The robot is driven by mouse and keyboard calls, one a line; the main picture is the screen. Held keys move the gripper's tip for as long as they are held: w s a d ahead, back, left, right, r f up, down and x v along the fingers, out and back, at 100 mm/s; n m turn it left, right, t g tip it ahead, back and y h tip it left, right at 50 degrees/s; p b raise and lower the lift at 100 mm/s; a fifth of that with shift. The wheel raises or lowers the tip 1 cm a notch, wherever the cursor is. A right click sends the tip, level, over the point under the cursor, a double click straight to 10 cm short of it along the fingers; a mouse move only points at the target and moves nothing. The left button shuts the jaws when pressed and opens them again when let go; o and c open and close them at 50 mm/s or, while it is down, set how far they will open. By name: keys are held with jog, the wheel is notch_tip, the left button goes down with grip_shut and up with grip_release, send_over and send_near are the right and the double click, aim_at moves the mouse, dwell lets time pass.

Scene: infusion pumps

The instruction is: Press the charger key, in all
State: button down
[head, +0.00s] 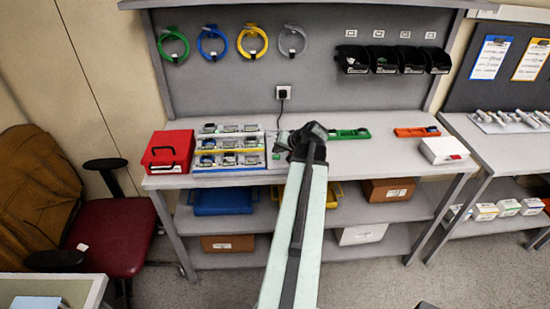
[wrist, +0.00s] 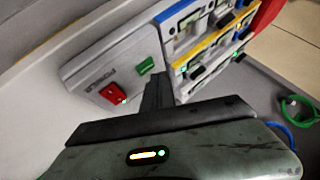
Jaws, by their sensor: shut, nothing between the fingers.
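A small light glows by the red switch. The green key also shows faintly in the head view (head: 276,156). My gripper (wrist: 158,85) is shut and empty, its tip just beside the green key. I cannot tell whether it touches. In the head view my arm partly hides the panel's right side.
A red case (head: 168,152) stands left of the rack. A green tray (head: 349,134), an orange tray (head: 416,132) and a white box (head: 444,151) lie to the right. A plug (head: 283,93) sits in the wall socket behind. A red chair (head: 115,235) stands at left.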

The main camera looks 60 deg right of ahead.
aim_at(278, 158)
jog(key=shift+r, duration=0.1)
notch_tip(278, 158, up, 5)
jog(key=p, duration=0.5)
dwell(0.7)
